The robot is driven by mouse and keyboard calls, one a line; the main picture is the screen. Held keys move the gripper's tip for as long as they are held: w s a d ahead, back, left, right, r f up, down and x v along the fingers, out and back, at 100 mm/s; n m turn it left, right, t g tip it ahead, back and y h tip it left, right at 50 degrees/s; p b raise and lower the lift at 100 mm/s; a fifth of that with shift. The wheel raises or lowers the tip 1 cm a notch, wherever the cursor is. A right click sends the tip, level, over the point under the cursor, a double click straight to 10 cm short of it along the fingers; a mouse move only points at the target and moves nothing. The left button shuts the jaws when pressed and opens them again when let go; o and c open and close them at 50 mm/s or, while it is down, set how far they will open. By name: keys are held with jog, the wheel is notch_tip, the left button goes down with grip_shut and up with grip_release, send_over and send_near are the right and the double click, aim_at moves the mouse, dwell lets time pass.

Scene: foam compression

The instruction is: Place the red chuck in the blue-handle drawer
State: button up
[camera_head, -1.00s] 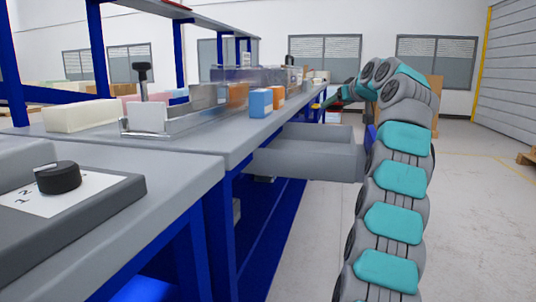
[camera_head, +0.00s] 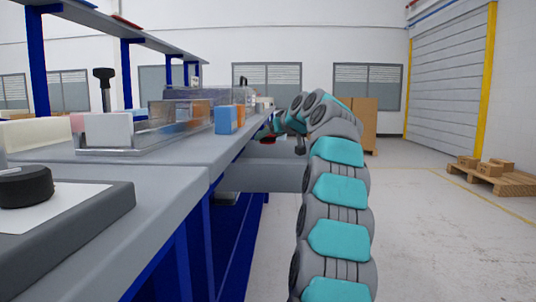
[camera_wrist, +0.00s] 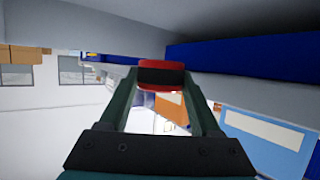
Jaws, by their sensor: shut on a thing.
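My gripper (camera_wrist: 161,76) is shut on the red chuck (camera_wrist: 161,66), a red disc with a dark band, held between the fingertips in the wrist view. In the head view my gripper (camera_head: 268,137) is at the far end of my arm, close to the right edge of the bench, with a bit of red showing. A grey drawer (camera_head: 262,178) stands pulled out from under the bench, below and nearer than my gripper. I see its side almost edge-on. Its inside is hidden, and my arm covers its right end. No blue handle shows now.
The grey bench (camera_head: 130,180) carries a blue block (camera_head: 226,121), a clear-walled fixture (camera_head: 165,125) and a black knob (camera_head: 25,187). In the wrist view a blue block (camera_wrist: 262,142) is at the right. Open floor (camera_head: 440,230) lies right of my arm.

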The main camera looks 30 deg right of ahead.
jog(key=shift+f+b, duration=0.55)
jog(key=shift+f, duration=1.55)
jog(key=shift+f+b, duration=0.35)
jog(key=shift+f, duration=0.25)
jog(key=o, duration=1.4)
jog(key=shift+r, duration=0.15)
jog(key=shift+r+p, duration=0.5)
jog(key=shift+r, duration=0.15)
jog(key=v, duration=0.7)
jog(key=shift+s, duration=0.3)
